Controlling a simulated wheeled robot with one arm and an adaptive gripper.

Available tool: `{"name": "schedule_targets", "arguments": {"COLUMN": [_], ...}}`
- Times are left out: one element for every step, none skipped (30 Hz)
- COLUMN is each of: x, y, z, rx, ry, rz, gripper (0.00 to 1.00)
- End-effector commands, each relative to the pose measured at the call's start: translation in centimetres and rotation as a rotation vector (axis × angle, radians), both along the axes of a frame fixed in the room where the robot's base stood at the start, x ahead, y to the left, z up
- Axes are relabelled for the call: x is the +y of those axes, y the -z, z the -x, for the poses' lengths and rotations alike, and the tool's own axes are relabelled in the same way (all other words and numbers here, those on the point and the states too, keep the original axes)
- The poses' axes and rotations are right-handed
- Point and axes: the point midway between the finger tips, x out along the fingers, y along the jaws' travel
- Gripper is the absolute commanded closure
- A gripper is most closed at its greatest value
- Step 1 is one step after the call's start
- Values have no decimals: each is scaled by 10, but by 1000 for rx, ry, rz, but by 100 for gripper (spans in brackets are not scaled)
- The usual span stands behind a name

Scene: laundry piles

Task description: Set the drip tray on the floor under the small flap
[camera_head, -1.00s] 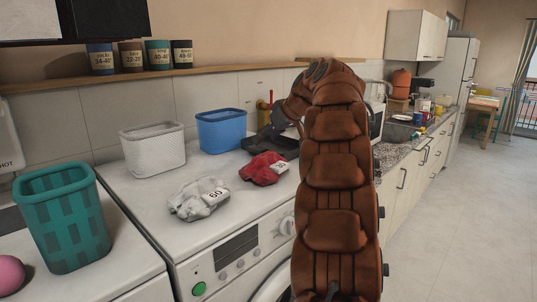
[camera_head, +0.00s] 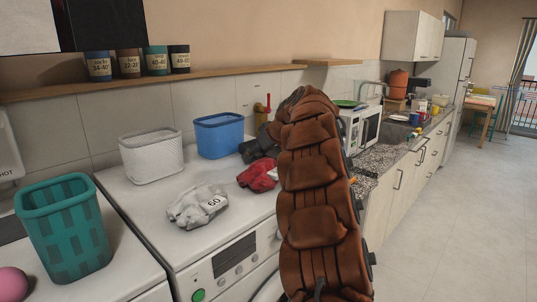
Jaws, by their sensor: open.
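My gripper (camera_head: 257,147) is a dark grey shape at the back right of the white machine's top (camera_head: 150,207), partly behind my brown arm. It is open. The black drip tray lies in that same spot but is now almost wholly covered by my gripper and arm. I cannot tell whether the fingers touch it. The machine's front shows a control panel with a green button (camera_head: 198,295). The small flap is not in view.
A red cloth (camera_head: 258,176) and a grey cloth marked 60 (camera_head: 198,206) lie in front of my gripper. A blue basket (camera_head: 219,134), a white basket (camera_head: 152,153) and a green basket (camera_head: 64,226) stand nearby. The floor (camera_head: 455,225) at right is clear.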

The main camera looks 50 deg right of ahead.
Motion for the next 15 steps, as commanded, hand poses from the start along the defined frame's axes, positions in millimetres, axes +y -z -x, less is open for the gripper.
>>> {"name": "schedule_targets", "arguments": {"x": [0,0,0,0,0,0,0,0,0,0,0,0,0,0,1], "y": [0,0,0,0,0,0,0,0,0,0,0,0,0,0,0], "z": [0,0,0,0,0,0,0,0,0,0,0,0,0,0,0], "rx": [0,0,0,0,0,0,0,1,1,0,1,1,1,1,1], "ry": [0,0,-1,-1,-1,-1,-1,-1,-1,-1,-1,-1,-1,-1,-1], "rz": [0,0,-1,-1,-1,-1,-1,-1,-1,0,-1,-1,-1,-1,-1], "gripper": [36,40,44,47,50,54,57,60,65,68,71,75,78,81,85]}}
